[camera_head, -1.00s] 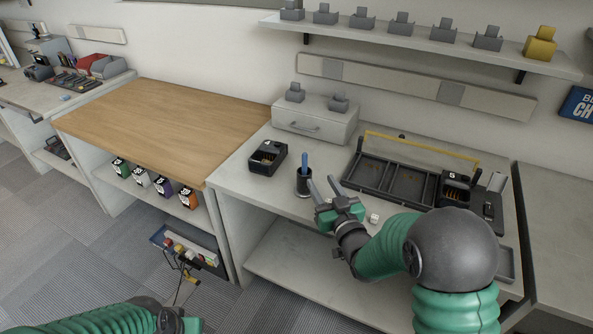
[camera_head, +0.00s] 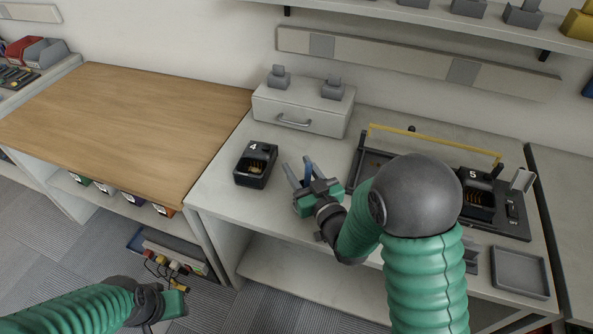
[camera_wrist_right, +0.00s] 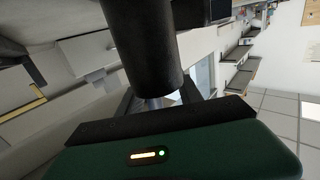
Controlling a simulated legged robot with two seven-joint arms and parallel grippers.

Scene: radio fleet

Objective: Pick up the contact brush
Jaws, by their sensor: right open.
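The contact brush is mostly hidden behind my right gripper in the head view; a bit of its blue handle (camera_head: 308,170) shows between the fingers. In the wrist view a dark cylinder (camera_wrist_right: 140,45), which looks like the black cup that holds the brush, stands close in front of the gripper. My right gripper (camera_head: 298,168) is open, with its fingers reaching toward the brush and cup on the grey bench. I cannot tell if they touch. My left gripper (camera_head: 174,302) is low at the lower left, away from the bench; its jaws are unclear.
A black charger marked 4 (camera_head: 256,165) stands left of the right gripper. A grey drawer box (camera_head: 300,108) is behind. A black tray with a yellow handle (camera_head: 435,140) and a charger marked 5 (camera_head: 477,195) are to the right. The wooden worktop (camera_head: 120,120) is clear.

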